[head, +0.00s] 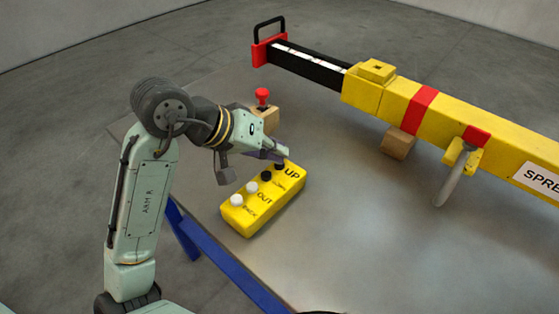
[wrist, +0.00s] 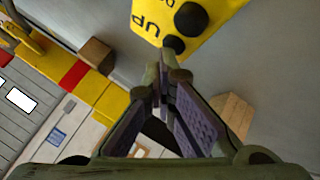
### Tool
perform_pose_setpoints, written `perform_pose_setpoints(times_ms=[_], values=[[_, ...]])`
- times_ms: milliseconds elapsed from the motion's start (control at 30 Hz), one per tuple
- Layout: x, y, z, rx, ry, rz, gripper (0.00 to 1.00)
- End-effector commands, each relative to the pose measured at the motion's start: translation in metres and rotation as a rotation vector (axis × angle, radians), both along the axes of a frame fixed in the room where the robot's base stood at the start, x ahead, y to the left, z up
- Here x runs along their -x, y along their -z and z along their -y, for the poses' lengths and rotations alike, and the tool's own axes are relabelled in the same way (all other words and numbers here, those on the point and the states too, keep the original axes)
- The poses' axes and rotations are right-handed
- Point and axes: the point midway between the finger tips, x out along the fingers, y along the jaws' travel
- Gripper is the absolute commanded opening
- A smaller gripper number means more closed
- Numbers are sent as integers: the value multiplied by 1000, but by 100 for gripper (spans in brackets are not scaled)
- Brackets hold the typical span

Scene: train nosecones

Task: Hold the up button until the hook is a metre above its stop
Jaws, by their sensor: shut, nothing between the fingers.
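The yellow button box (head: 262,205) lies on the grey table, with black and white buttons in a row labelled UP, a partly readable word, OUT and BACK. The black UP button (wrist: 174,44) is at the end of the row in the wrist view, beside the letters UP. My gripper (head: 285,158) is shut and empty, its tips at the UP end of the box. In the wrist view the closed fingertips (wrist: 160,68) are just short of the UP button; I cannot tell whether they touch it. A crane hook and its stop are not clearly identifiable.
A yellow spreader beam (head: 400,102) with red bands rests on wooden blocks (head: 398,143) at the right. A red knob (head: 262,94) on a wooden block stands behind my gripper. The table's front is clear.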

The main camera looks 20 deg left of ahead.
Motion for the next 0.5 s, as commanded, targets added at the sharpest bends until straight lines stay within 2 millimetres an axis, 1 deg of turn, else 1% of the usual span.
perform_pose_setpoints(times_ms=[167,500], values=[[0,-1,0,0,1,-1,0],[0,-18,0,0,0,0,0]])
